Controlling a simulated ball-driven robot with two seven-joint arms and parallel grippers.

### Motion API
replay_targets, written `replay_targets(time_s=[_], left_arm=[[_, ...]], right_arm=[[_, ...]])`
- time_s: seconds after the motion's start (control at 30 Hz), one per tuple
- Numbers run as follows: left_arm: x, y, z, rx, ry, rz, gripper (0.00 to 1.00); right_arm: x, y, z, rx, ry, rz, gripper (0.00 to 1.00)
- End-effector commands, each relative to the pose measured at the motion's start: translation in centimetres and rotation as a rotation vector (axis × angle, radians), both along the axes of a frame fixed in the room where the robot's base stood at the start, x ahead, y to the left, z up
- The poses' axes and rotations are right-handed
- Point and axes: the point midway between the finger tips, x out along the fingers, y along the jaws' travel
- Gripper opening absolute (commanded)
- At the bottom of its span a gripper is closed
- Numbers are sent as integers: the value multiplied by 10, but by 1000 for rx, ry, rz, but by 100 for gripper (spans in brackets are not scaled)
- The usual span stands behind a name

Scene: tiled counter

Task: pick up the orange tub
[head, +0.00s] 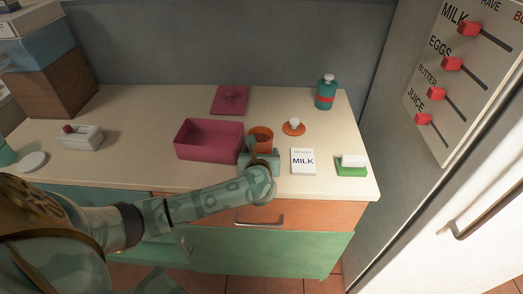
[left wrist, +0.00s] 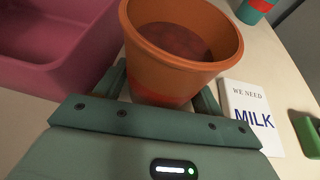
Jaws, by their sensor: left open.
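The orange tub (head: 261,136) stands upright and uncovered on the counter, just right of the pink box. Its orange lid (head: 294,128) with a white knob lies apart from it, to the right. My left gripper (head: 259,156) is at the near side of the tub. In the left wrist view the tub (left wrist: 183,45) fills the upper middle, and my open left gripper (left wrist: 163,98) has a finger on either side of its lower part. The fingertips are hidden behind the tub, and I cannot tell whether they touch it. My right gripper is not in view.
The pink box (head: 207,153) is close on the left, its lid (head: 231,98) behind. A milk card (head: 303,161) lies close on the right, then a green butter dish (head: 351,171). A teal bottle (head: 325,90) stands at the back right. A white box (head: 79,138) is far left.

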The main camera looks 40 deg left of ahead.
Motion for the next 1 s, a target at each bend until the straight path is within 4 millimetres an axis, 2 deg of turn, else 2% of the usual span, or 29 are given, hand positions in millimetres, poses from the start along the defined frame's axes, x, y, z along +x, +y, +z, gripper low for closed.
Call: replay_targets(time_s=[0.23,0.27,0.3,0.4,0.77,0.87,1.0], left_arm=[[3,2,-1,0,-1,-1,69],[3,2,-1,1,-1,-1,66],[3,2,-1,0,-1,-1,55],[3,2,-1,0,-1,-1,30],[3,2,5,0,-4,0,30],[3,2,15,0,-4,0,30],[0,0,40,-3,-6,-1,30]], right_arm=[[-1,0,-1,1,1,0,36],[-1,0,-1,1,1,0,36],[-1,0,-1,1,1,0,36],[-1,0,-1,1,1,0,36],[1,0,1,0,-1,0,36],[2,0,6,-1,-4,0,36],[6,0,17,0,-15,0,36]])
